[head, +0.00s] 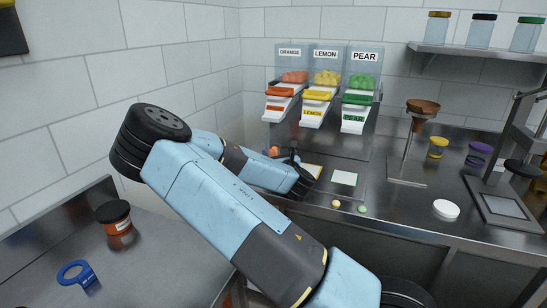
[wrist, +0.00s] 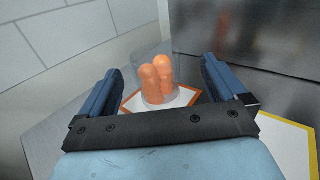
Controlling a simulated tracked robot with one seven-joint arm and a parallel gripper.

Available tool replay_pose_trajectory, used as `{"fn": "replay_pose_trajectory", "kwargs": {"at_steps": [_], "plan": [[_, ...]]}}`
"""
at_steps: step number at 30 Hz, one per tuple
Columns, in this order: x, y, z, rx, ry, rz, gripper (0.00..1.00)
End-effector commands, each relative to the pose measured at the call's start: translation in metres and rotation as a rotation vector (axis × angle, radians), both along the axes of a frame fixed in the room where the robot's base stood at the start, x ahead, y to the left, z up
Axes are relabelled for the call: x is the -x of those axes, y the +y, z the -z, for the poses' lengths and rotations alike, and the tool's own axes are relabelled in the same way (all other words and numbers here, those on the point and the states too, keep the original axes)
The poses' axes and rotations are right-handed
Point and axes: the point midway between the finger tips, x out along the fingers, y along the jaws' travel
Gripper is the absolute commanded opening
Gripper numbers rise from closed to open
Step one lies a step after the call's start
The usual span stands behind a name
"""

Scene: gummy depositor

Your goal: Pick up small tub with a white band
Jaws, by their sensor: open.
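A small clear tub (wrist: 173,88) holding orange gummies stands upright on an orange-bordered white card (wrist: 186,97) in the wrist view. I cannot make out a white band on it. My gripper (wrist: 161,68) is open, with one blue finger on each side of this tub and visible gaps between. In the head view my gripper (head: 289,156) is at the counter's left end, and orange gummies (head: 273,151) show beside it; the tub is mostly hidden there. A yellow tub (head: 437,148) and a purple-lidded tub (head: 478,154) stand further right; their bands are too small to tell.
Orange, lemon and pear dispensers (head: 313,108) stand behind my gripper. A green-bordered card (head: 344,178), a funnel stand (head: 408,160) and a white lid (head: 446,209) are to the right.

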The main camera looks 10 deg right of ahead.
Motion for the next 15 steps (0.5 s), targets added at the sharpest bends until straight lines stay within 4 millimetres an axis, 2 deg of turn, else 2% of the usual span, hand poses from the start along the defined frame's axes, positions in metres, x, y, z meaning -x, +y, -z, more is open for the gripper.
{"fn": "replay_pose_trajectory", "kwargs": {"at_steps": [9,15], "plan": [[-0.037,0.007,0.001,-0.001,-0.001,-0.001,0.98],[-0.051,0.008,0.001,0.000,0.000,-0.002,0.98]]}}
